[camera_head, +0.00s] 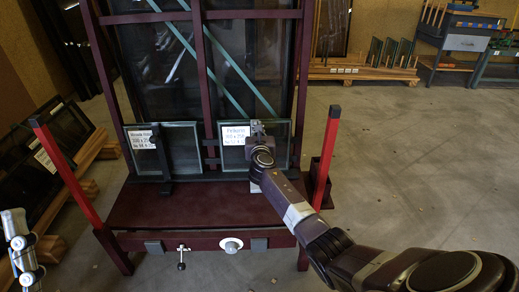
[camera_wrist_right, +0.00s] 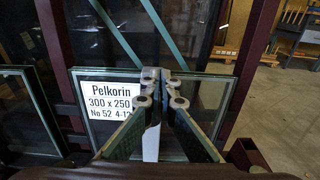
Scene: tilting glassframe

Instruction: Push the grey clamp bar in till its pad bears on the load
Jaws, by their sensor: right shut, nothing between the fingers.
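The grey clamp bar (camera_wrist_right: 151,143) shows as a pale upright strip between and below my right fingers in the right wrist view. In the head view its pale foot (camera_head: 255,187) shows beside my wrist, and the rest is hidden. The load, a glass pane labelled Pelkorin (camera_head: 284,152), stands upright behind it; its label (camera_wrist_right: 110,98) is readable in the right wrist view. My right gripper (camera_wrist_right: 161,76) is shut and empty, its fingertips in front of the pane. I cannot tell whether the pad touches the glass. My left gripper (camera_head: 19,242) is partly visible at the left edge, its jaws unclear.
A second labelled pane (camera_head: 183,148) stands at left behind a dark upright bar (camera_head: 163,158). Red posts (camera_head: 62,166) flank the dark red frame (camera_head: 150,207). A white knob (camera_head: 231,245) is on its front.

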